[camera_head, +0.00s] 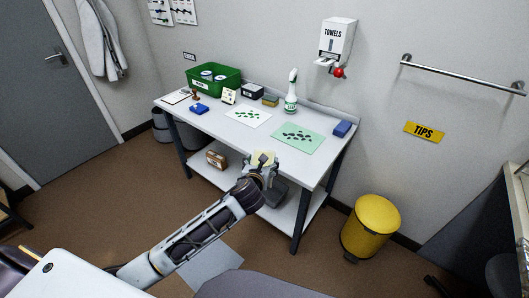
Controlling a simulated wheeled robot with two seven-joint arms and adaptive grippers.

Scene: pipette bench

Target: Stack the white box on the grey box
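A small white box with dark marks on its face (229,96) stands on the white bench, right of the green crate. A dark grey box with a pale top (252,91) stands just right of it; I take it as the grey box. The two are apart. One arm comes in from the lower left, and my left gripper (263,159) is at the bench's front edge, well short of both boxes. My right gripper is not in view.
The green crate (214,80) holds several round things. A sponge (270,100), spray bottle (291,92) and blue block (342,129) stand along the back. Two sheets with dark pieces, white (249,115) and green (314,143), lie on the bench. A yellow bin (371,228) stands right.

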